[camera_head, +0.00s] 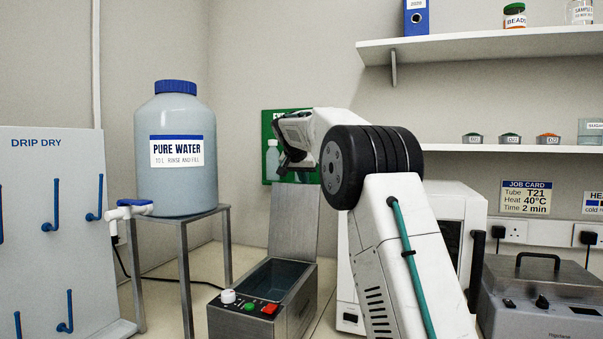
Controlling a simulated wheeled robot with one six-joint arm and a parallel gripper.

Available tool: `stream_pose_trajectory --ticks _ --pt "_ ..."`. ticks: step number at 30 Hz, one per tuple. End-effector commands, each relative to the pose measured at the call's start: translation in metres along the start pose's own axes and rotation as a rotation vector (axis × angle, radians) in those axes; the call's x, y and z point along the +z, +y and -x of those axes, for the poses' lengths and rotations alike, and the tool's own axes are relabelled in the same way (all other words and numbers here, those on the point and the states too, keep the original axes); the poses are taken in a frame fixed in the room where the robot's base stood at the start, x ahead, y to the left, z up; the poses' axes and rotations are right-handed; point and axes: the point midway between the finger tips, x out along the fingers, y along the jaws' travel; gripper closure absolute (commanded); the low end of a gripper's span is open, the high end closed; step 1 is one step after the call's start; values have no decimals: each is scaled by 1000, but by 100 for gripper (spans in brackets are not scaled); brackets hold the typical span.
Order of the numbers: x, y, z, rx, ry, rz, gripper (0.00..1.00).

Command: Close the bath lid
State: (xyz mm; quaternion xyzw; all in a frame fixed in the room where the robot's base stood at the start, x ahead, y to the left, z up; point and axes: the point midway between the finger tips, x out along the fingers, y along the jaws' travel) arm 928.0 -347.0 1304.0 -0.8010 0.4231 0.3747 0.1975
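The bath (298,308) is a metal box on the bench, just left of the picture's middle. Its lid (293,222) stands up open at the back edge, and the dark inside shows from above. The front panel carries a white knob (228,296), a green button (249,307) and a red switch (270,308). My gripper (290,163) is above and behind the bath, over the top of the raised lid. Whether it touches the lid I cannot tell. Its fingers are small, dark and partly turned away, so their opening does not show clearly.
A large water bottle (180,185) stands on a metal stand (184,262) left of the bath. A drip rack (60,230) is at far left. A white appliance (455,205) is behind my arm. A lidded machine (540,290) is at right. Shelves hang above.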

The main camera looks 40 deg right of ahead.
Motion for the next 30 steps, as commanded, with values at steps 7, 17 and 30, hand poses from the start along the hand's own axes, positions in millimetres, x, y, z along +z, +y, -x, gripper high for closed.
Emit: stream_pose_trajectory --ticks 7,17,30 --pt "8 -1 -29 -3 1 2 100" --pt "31 0 -13 -2 1 1 100" --pt "35 -5 -9 -5 7 6 100"
